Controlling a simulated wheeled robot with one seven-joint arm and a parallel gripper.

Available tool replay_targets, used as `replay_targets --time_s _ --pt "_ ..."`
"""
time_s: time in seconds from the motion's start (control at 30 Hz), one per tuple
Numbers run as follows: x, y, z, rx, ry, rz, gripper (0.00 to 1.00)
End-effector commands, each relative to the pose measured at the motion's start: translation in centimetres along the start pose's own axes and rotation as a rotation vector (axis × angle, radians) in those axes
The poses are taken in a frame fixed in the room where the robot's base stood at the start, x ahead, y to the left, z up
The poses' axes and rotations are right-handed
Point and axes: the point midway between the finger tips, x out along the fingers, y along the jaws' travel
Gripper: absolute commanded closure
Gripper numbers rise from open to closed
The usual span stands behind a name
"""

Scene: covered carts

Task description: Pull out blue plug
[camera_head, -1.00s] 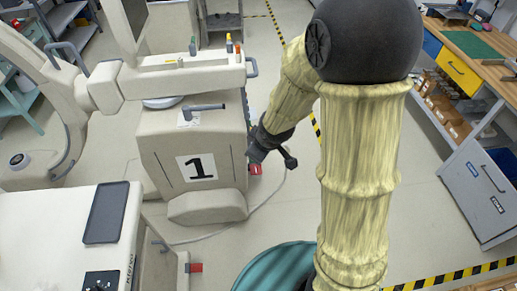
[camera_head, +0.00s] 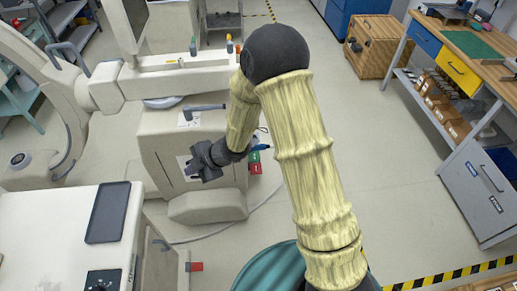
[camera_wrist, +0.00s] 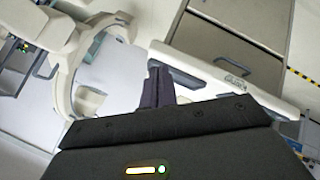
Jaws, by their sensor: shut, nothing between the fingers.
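A small blue plug (camera_head: 261,147) sticks out at the right side of the white covered cart (camera_head: 165,150) marked with a number panel. A green plug (camera_head: 254,156) and a red plug (camera_head: 256,169) sit just below it. My gripper (camera_head: 190,173) is in front of the cart's numbered face, left of the plugs and apart from them. It covers most of the number. In the wrist view my gripper's dark fingers (camera_wrist: 158,86) are together with nothing between them. No plug can be made out in that view.
A white cart with a black tray (camera_head: 107,212) stands at front left, with a red plug (camera_head: 195,267) on its side. A cable lies on the floor. A workbench (camera_head: 480,60) with drawers stands at right. The floor between is clear.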

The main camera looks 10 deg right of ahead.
Motion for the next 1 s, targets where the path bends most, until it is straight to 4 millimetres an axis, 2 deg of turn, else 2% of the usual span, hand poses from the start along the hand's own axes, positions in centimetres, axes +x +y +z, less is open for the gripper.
replay_targets --time_s 0.37,0.47,0.53,0.67,0.77,0.9,1.0 --pt "-0.1 0.1 0.1 0.006 -0.005 0.002 1.00" --pt "-0.9 0.4 0.8 0.043 -0.044 0.013 1.00" --pt "-2.2 0.8 1.9 0.103 -0.102 0.032 1.00" --pt "-6.7 1.4 5.1 0.311 -0.272 0.095 1.00" --pt "-11.5 0.9 7.7 0.542 -0.426 0.163 1.00" --pt "-18.5 -1.7 9.9 0.913 -0.605 0.266 1.00" --pt "-22.9 -4.6 10.2 1.195 -0.696 0.337 1.00"
